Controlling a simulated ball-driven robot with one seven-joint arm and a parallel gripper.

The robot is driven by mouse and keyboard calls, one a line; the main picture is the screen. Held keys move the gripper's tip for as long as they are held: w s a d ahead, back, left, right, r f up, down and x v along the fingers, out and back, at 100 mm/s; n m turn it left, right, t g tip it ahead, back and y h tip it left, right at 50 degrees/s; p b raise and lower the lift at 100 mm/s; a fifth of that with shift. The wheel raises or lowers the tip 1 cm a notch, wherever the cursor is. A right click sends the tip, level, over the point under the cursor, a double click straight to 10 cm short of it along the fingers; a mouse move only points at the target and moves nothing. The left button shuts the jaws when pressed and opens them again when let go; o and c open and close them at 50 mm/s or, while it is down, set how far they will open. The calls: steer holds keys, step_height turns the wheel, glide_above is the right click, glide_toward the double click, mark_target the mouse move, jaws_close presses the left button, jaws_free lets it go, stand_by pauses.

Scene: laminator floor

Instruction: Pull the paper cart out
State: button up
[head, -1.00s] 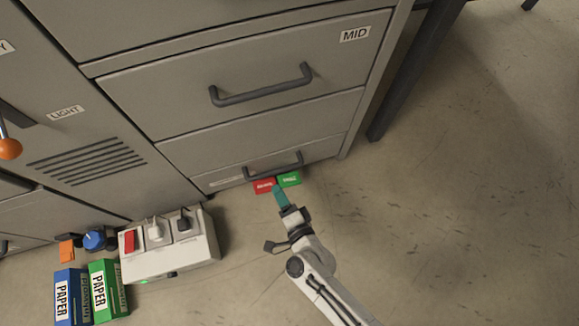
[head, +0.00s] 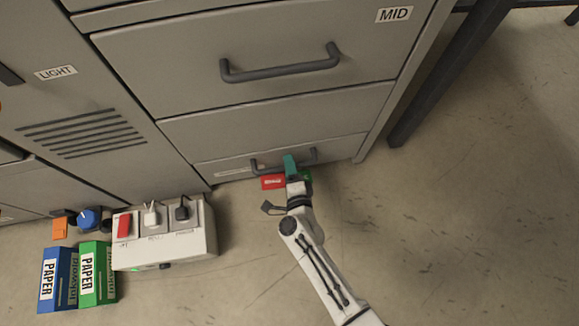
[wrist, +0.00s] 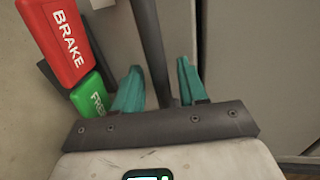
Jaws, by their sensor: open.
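The paper cart (head: 228,170) is the low grey front at the bottom of the cabinet, seen flush with it in the head view. Its dark bar handle (head: 268,169) is partly hidden by my gripper (head: 290,163). In the wrist view, the handle (wrist: 151,45) passes between the open teal fingers of my gripper (wrist: 160,88), with gaps on both sides. The red BRAKE pedal (head: 272,182) is beside my gripper, and also shows in the wrist view (wrist: 62,42). The green pedal (wrist: 91,97), its label partly hidden, is mostly covered in the head view.
The MID drawer (head: 250,110) is shut above the cart. A white box with a red switch and plugs (head: 170,250) stands on the floor at left, near blue (head: 58,278) and green (head: 97,272) paper packs. A dark table leg (head: 440,80) is at right. Floor at right is clear.

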steer(key=shift+w+a, duration=0.1)
steer(key=shift+w, duration=0.25)
jaws_close()
stand_by(0.5)
